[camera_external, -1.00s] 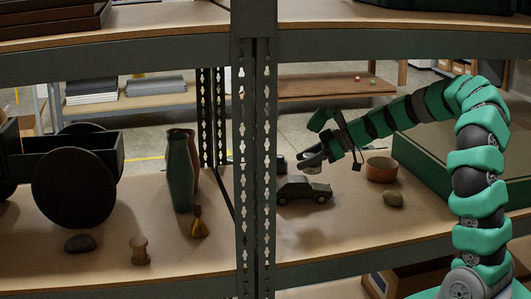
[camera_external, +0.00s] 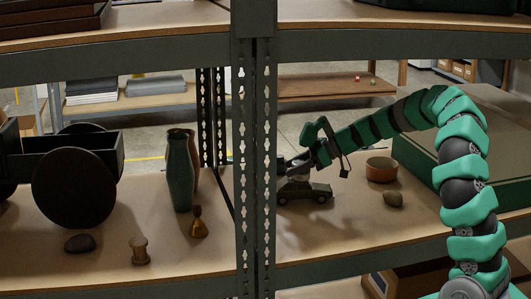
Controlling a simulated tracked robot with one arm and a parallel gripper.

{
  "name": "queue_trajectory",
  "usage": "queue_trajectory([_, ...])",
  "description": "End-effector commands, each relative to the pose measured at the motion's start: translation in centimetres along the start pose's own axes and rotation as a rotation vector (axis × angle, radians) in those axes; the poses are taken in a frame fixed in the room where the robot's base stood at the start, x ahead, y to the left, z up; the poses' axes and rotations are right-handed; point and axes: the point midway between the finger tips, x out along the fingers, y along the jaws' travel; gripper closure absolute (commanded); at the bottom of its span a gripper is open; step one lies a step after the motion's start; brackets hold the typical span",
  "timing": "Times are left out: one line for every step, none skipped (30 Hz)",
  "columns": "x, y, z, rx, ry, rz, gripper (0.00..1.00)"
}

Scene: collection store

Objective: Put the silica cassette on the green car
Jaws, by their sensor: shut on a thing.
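The green car (camera_external: 305,190), a small dark green toy car, stands on the shelf board just right of the metal upright. My gripper (camera_external: 288,167) is above the car's rear left part, close to the upright. It is shut on a small pale thing (camera_external: 298,178), apparently the silica cassette, just over the car's roof. The cassette is mostly hidden by my gripper, and I cannot tell whether it touches the car.
The perforated upright (camera_external: 254,170) stands close left of my gripper. A terracotta bowl (camera_external: 381,170) and a stone (camera_external: 393,199) are to the right, before a large green box (camera_external: 460,140). Left of the upright are a tall vase (camera_external: 181,172) and a brass bell-like object (camera_external: 198,224).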

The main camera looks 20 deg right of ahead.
Motion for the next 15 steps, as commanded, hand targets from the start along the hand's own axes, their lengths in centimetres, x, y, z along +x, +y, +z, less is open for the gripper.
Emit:
queue_trajectory([-0.03, 0.0, -0.05, 0.0, 0.0, 0.0, 0.76])
queue_trajectory([-0.03, -0.01, -0.05, 0.0, 0.0, 0.0, 0.76])
queue_trajectory([-0.01, 0.0, -0.02, 0.0, 0.0, 0.0, 0.76])
queue_trajectory([0.01, -0.01, 0.02, 0.0, 0.0, 0.0, 0.76])
queue_trajectory([0.05, -0.01, 0.09, 0.0, 0.0, 0.0, 0.76])
queue_trajectory([0.1, -0.01, 0.17, 0.0, 0.0, 0.0, 0.76])
queue_trajectory([0.13, -0.02, 0.22, 0.0, 0.0, -0.001, 0.76])
queue_trajectory([0.1, -0.02, 0.18, 0.0, 0.0, -0.001, 0.46])
queue_trajectory([0.08, -0.02, 0.15, 0.001, -0.001, -0.001, 0.35])
queue_trajectory([0.07, -0.02, 0.13, 0.001, -0.001, -0.001, 0.3])
queue_trajectory([0.08, -0.03, 0.13, 0.001, -0.001, -0.001, 0.3])
queue_trajectory([0.07, -0.03, 0.13, 0.001, -0.001, -0.001, 0.3])
queue_trajectory([0.07, -0.03, 0.13, 0.001, -0.001, -0.001, 0.3])
queue_trajectory([0.07, -0.03, 0.13, 0.001, -0.001, -0.001, 0.3])
queue_trajectory([0.07, -0.03, 0.13, 0.001, -0.001, -0.001, 0.3])
